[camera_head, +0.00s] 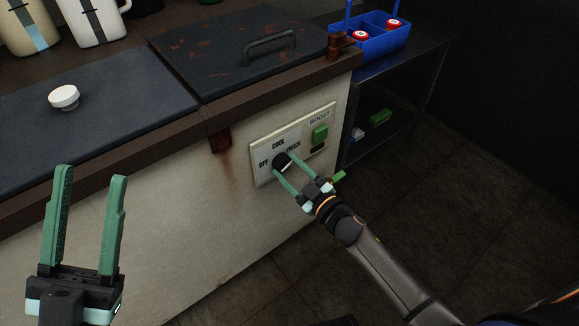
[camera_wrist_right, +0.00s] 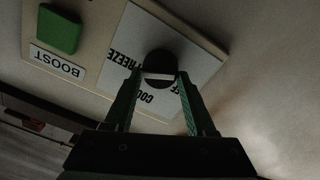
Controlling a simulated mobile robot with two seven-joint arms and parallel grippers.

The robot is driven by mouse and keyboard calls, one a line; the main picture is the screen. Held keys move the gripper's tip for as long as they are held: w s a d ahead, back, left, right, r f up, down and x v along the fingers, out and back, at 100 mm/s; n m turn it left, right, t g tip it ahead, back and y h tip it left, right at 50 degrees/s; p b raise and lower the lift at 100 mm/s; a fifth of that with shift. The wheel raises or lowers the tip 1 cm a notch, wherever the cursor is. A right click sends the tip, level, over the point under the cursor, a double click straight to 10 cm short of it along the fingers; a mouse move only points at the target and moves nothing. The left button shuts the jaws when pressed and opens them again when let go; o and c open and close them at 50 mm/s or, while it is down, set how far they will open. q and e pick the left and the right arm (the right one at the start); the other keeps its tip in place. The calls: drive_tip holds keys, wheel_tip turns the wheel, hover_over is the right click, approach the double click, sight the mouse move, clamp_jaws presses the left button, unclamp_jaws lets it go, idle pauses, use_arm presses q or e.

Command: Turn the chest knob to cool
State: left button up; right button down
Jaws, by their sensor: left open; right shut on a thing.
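The black chest knob (camera_head: 281,159) sits on a white panel (camera_head: 260,177) on the chest's front, among the words OFF, COOL and FREEZE. A white mark on the knob appears to point toward FREEZE in the head view. My right gripper (camera_head: 289,163) is shut on the knob, one green finger on each side. In the right wrist view, the knob (camera_wrist_right: 161,62) shows between the fingertips (camera_wrist_right: 160,73), with its white bar running across. My left gripper (camera_head: 92,173) is open and empty in front of the chest, at the lower left.
A green BOOST button (camera_head: 320,133) is right of the knob. The chest has dark lids, one with a handle (camera_head: 269,47) and one bearing a white round knob (camera_head: 64,97). White jugs (camera_head: 97,20) stand at the back left. A blue caddy (camera_head: 372,43) stands on the side table.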

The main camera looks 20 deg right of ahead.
drive_tip(key=n, duration=0.5)
drive_tip(key=shift+a+f+n, duration=0.1)
drive_tip(key=shift+n, duration=0.3)
drive_tip(key=n, duration=0.3)
drive_tip(key=shift+f+n+b, duration=0.1)
drive_tip(key=shift+n+b, duration=0.4)
drive_tip(key=shift+n, duration=1.5)
drive_tip(key=shift+c, duration=1.2)
unclamp_jaws()
drive_tip(key=shift+s, duration=0.1)
